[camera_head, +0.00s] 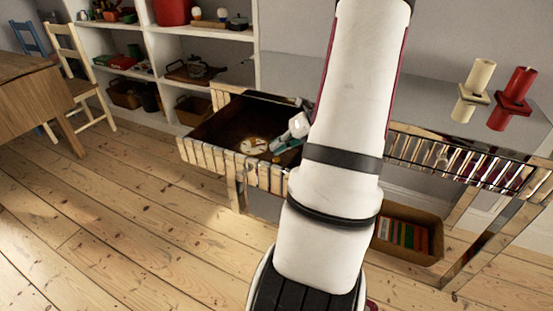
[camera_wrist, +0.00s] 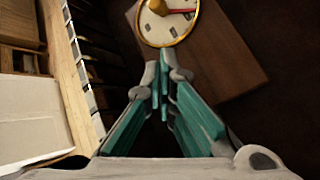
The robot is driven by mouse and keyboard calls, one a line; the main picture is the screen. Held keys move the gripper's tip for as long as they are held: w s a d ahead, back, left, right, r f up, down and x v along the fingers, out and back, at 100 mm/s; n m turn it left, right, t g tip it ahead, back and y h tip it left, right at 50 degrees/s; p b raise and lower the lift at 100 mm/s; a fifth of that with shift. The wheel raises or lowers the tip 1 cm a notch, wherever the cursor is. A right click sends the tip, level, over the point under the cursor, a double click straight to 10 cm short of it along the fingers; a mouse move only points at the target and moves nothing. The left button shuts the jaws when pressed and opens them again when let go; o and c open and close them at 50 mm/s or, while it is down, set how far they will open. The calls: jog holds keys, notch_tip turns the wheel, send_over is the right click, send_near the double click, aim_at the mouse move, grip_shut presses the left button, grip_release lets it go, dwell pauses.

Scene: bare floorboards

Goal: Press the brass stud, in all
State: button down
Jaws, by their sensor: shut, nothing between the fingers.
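A round clock (camera_head: 254,146) with a pale face lies inside the open drawer (camera_head: 212,157). In the wrist view the clock (camera_wrist: 168,17) shows a gold rim, dark marks and a red hand, cut off by the top edge. My gripper (camera_wrist: 166,62) is shut and empty, its teal fingers together, with the tips by the clock's lower rim; whether they touch it I cannot tell. In the head view my gripper (camera_head: 279,149) is low in the drawer, right of the clock.
The drawer's slatted front faces the floorboards. A mirrored tabletop carries a cream candle (camera_head: 481,76) and a red candle (camera_head: 520,84). A box of books (camera_head: 406,236) sits below. White shelves and a chair (camera_head: 82,80) stand at the left.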

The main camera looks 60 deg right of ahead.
aim_at(278, 157)
jog(key=shift+f, duration=0.15)
dwell(0.4)
jog(key=shift+f, duration=0.3)
jog(key=shift+f+b, duration=0.3)
jog(key=shift+f, duration=0.1)
dwell(0.7)
jog(key=shift+r+p, duration=0.85)
jog(key=shift+p, duration=0.05)
notch_tip(278, 157, up, 5)
jog(key=p, duration=0.4)
jog(key=shift+p, duration=0.4)
dwell(0.6)
